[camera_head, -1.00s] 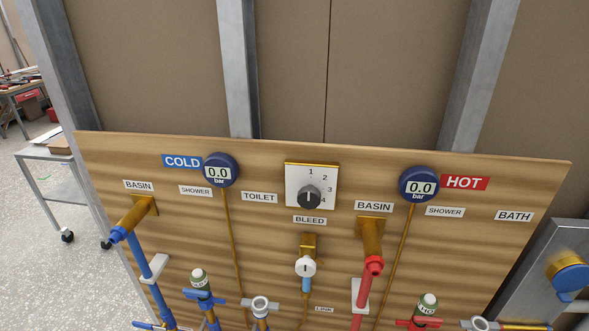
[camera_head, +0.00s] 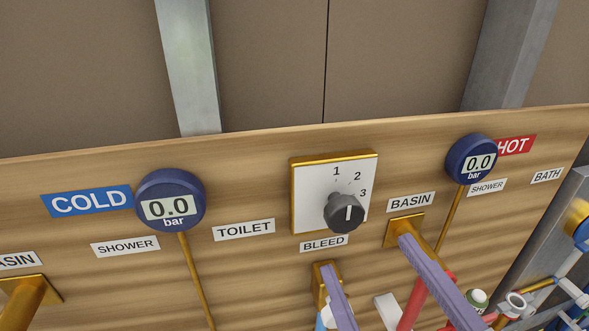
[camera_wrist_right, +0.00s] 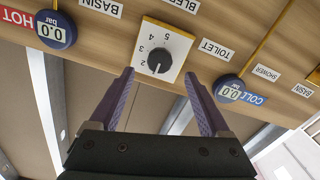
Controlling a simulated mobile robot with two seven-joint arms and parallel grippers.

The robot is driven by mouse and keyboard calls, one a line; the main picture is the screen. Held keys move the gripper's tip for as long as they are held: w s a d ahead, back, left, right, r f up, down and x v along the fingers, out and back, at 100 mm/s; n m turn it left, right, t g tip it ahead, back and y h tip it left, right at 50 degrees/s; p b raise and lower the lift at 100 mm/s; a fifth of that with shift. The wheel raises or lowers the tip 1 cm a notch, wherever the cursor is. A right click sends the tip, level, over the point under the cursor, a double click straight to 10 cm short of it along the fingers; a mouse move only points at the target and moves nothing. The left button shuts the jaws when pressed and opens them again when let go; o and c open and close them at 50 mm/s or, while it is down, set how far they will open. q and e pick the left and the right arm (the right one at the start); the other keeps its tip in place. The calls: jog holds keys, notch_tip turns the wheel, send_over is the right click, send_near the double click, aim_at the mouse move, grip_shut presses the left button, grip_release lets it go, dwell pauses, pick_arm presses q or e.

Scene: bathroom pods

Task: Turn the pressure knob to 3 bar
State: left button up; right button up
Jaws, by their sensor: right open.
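The dark grey pressure knob (camera_head: 345,213) sits on a white plate with a gold edge (camera_head: 309,194), with 1, 2 and 3 readable beside it. Its white pointer line stands nearly upright, towards the top of the dial. The right wrist view shows the knob (camera_wrist_right: 158,61) upside down, with numbers up to 5. My right gripper (camera_head: 367,255) is open, its purple fingers below the knob in the head view. In the right wrist view, the gripper (camera_wrist_right: 158,74) has its fingertips spread either side of the knob, with nothing between them. My left gripper is not in view.
Round blue gauges on the COLD side (camera_head: 169,200) and HOT side (camera_head: 471,159) both read 0.0 bar. A brass basin fitting (camera_head: 402,229) and the BLEED fitting (camera_head: 325,282) are close below the dial, partly behind my fingers. The wooden board above the dial is clear.

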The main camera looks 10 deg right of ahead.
aim_at(347, 221)
jog(key=w+p, duration=0.1)
jog(key=w, duration=0.6)
jog(key=shift+a+r+p, duration=0.1)
jog(key=shift+r+p, duration=0.05)
jog(key=shift+p, duration=0.15)
jog(key=shift+w, duration=0.45)
jog(key=c, duration=0.3)
grip_shut()
